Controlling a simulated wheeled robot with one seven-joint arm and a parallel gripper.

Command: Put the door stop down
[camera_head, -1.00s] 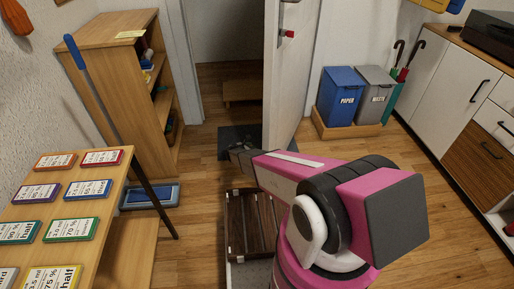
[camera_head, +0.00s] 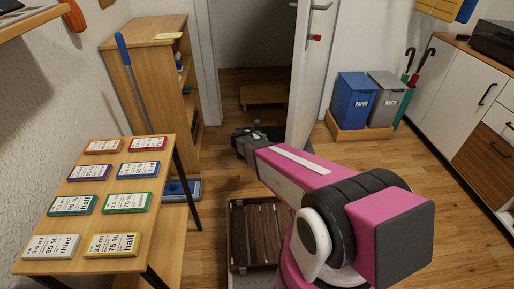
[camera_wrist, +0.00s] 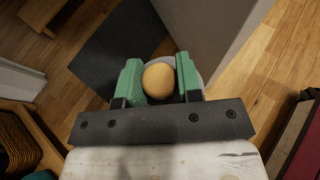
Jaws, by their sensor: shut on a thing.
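The door stop (camera_wrist: 158,84) is a rounded piece, orange-tan on top with a pale grey edge showing behind it. In the wrist view my gripper (camera_wrist: 158,68) has its two green fingers on either side of it, shut on it. The open white door (camera_wrist: 215,35) rises just beyond the fingers, to the right. In the head view my gripper (camera_head: 258,135) is low near the bottom of the door (camera_head: 307,75), over or close to the dark mat. The door stop is too small to make out there. Whether it touches the floor cannot be told.
A dark mat (camera_wrist: 115,45) lies at the doorway, with a low wooden bench (camera_head: 262,95) beyond. Blue and grey bins (camera_head: 354,100) stand right of the door. A bookshelf (camera_head: 150,75) and a table of coloured cards (camera_head: 112,190) are left. Wooden floor is clear at right.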

